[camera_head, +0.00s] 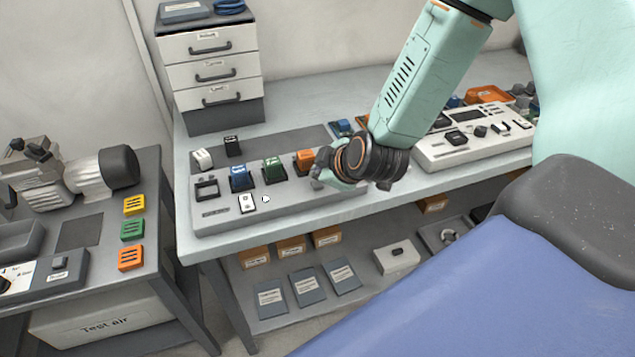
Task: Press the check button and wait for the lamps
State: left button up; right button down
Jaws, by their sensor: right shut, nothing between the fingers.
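A grey control panel (225,217) lies on the bench, with blue (240,178), green (273,170) and orange (304,160) blocks on it. A white rocker-like plate (247,203) and a small round white spot (266,199) sit near its front edge. I cannot tell which part is the check button. My right gripper (318,172) is shut and empty, at the panel's right part, close beside the orange block. I cannot tell whether it touches the panel; my wrist hides the panel's right end. No clearly lit lamp shows. My left gripper is out of view.
A drawer unit (212,75) stands behind the panel. A white device (470,150) lies to the right on the bench. A side table (90,235) at left holds a motor-like machine (75,172). Boxes and booklets (305,287) fill the lower shelf (290,318).

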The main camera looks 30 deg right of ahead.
dwell(0.5)
jog(key=shift+f, duration=0.15)
jog(key=shift+f, duration=0.25)
jog(key=shift+f, duration=0.45)
dwell(1.0)
jog(key=shift+r, duration=0.1)
jog(key=shift+r+p, duration=0.8)
jog(key=shift+p, duration=0.05)
